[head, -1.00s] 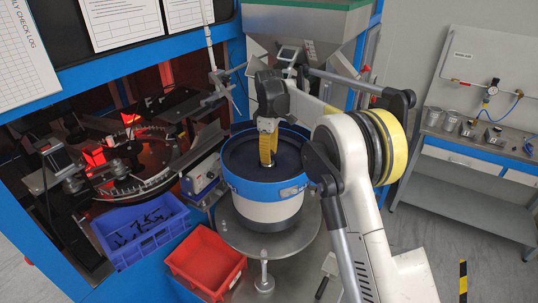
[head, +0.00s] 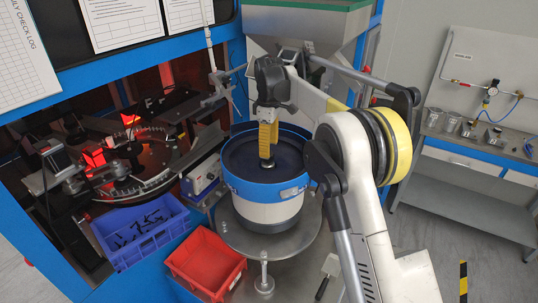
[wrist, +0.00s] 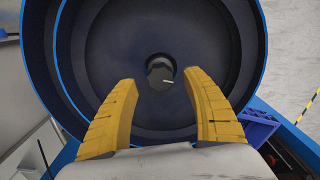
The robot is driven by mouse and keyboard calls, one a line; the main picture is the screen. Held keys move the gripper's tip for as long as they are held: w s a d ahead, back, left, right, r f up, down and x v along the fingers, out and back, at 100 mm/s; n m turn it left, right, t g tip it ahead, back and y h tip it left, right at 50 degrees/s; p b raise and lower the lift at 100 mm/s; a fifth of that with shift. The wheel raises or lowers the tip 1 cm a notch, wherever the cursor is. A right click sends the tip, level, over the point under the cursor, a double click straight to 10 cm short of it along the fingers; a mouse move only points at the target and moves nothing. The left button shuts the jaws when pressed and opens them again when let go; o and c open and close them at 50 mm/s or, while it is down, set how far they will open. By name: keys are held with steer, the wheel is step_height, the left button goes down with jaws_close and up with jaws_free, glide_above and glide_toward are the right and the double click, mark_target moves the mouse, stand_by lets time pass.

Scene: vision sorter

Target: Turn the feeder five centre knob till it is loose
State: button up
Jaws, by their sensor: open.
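The feeder bowl (head: 240,158) is a round dark-blue bowl with a bright blue rim on a white body, in the middle of the head view. Its centre knob (wrist: 160,72) is small, round and dark with a pale line pointing right, at the bowl's middle in the wrist view. My gripper (head: 267,158) points down inside the bowl over its centre. In the wrist view my gripper (wrist: 160,88) has its yellow fingers spread wide, with the knob ahead between and beyond their tips. Nothing is held. In the head view the fingers partly hide the knob.
A blue bin (head: 138,236) with dark parts and an empty red bin (head: 205,265) stand at the front left. A metal hopper (head: 305,25) rises behind the bowl. A sorter dial lies left. A bench (head: 480,150) stands right.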

step_height(320, 180, up, 8)
steer(key=shift+r, duration=0.2)
steer(key=s+d+f+m+t+b, duration=0.2)
steer(key=s+d+m+b, duration=0.3)
steer(key=s, duration=0.5)
steer(key=s+d+f+m+t+b, duration=0.25)
steer(key=s+d+b, duration=0.35)
steer(key=s, duration=0.5)
steer(key=s+d+f+m+t+b, duration=0.2)
steer(key=s+f+m+b, duration=0.4)
steer(key=s+f, duration=1.2)
steer(key=shift+d+f+b, duration=0.2)
steer(key=shift+d+b, duration=0.7)
steer(key=shift+b, duration=0.25)
steer(key=shift+s+t, duration=0.1)
steer(key=shift+t, duration=0.15)
